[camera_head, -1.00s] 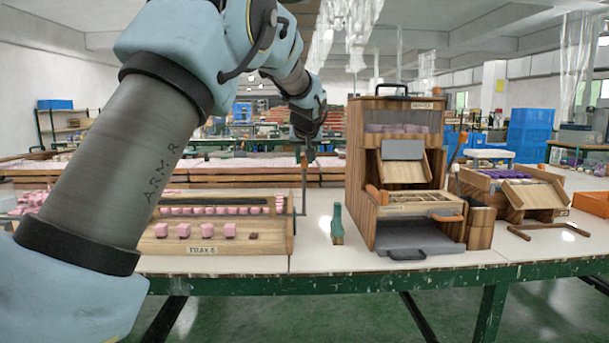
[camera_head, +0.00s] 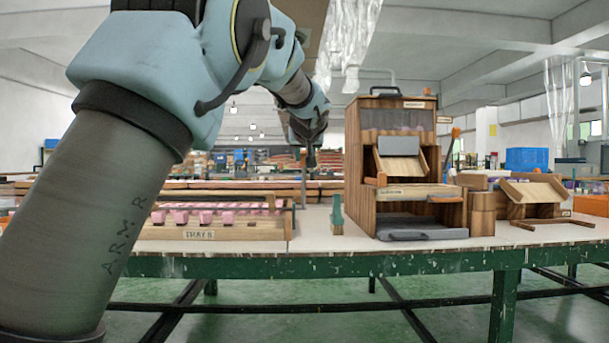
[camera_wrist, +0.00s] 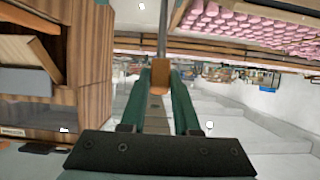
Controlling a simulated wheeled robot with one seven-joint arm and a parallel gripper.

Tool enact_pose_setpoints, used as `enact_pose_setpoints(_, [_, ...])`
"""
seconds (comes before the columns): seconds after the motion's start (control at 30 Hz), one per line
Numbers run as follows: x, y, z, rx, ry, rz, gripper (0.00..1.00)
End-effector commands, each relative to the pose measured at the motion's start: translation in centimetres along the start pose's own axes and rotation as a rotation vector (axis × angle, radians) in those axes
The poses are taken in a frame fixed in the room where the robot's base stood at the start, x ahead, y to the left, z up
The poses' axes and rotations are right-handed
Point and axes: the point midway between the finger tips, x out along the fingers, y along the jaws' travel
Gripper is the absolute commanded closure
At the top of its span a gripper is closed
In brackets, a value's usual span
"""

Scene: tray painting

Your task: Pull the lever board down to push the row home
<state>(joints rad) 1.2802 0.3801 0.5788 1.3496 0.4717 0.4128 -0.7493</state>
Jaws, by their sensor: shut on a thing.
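The lever is a thin upright rod (camera_head: 303,190) at the right end of a wooden tray (camera_head: 250,234). In the wrist view, which looks upside down, my gripper (camera_wrist: 160,88) has its green fingers shut around the lever's brown wooden handle (camera_wrist: 160,72); the metal rod (camera_wrist: 162,35) runs on from it. In the head view my gripper (camera_head: 310,160) is small and dark at the top of the rod. Pink blocks (camera_head: 205,216) stand in a row on the tray, partly hidden behind my arm. I cannot make out the lever board itself clearly.
A wooden cabinet (camera_head: 361,170) with a grey tray at its foot stands right of the lever. A small green stand (camera_head: 337,215) is between them. A wooden rack (camera_head: 535,190) is further right. Long trays of pink blocks (camera_wrist: 250,28) lie behind. The table's green edge (camera_head: 340,264) runs along the front.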

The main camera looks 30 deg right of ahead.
Motion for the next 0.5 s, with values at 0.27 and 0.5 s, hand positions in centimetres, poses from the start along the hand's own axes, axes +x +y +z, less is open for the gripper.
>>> enact_pose_setpoints(0.27, [-0.1,0.1,2.4,0.0,0.088,0.003,1.0])
enact_pose_setpoints(0.5, [-0.6,0.1,3.6,-0.001,0.159,0.003,1.0])
